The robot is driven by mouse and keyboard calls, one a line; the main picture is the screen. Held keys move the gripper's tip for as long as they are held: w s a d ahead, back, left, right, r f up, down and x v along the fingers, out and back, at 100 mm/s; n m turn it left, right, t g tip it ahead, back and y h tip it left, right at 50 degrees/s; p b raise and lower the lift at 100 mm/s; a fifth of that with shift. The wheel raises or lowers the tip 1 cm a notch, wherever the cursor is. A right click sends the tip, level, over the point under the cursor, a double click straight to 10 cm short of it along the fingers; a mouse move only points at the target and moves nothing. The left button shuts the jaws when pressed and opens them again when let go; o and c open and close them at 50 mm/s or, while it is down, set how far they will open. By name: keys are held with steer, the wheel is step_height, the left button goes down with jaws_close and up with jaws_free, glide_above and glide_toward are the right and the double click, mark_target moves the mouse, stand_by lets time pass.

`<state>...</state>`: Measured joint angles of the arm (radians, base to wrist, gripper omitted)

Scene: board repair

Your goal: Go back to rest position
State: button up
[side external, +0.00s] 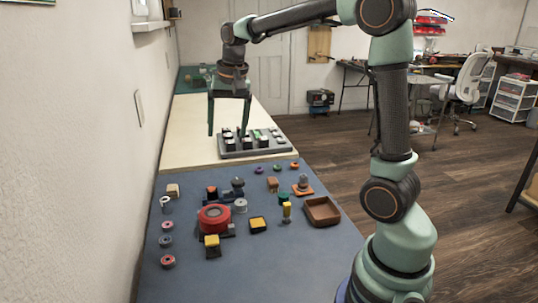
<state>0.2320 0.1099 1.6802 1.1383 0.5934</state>
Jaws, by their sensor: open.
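My gripper (228,132) points down with its two fingers apart and nothing visible between them. It hangs above the left part of a grey board (284,152) that carries several dark and light blocks and some green parts. From this view I cannot tell whether the fingertips touch the board or the blocks. My arm reaches over from the right, with its base at the lower right.
On the blue mat (190,283) stand a red round part (214,218), yellow-topped blocks (258,224), a brown tray (322,211), several small rings and spools (167,241), and other small parts. A white wall borders the left side. The cream surface (187,130) is mostly clear.

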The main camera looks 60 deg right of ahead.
steer(key=s+a+f+n+t, duration=0.1)
steer(key=s+a+n+t, duration=0.2)
steer(key=s+a+n, duration=0.6)
steer(key=s+a, duration=0.1)
steer(key=s, duration=0.4)
steer(key=shift+f+y, duration=0.3)
steer(key=shift+f, duration=0.05)
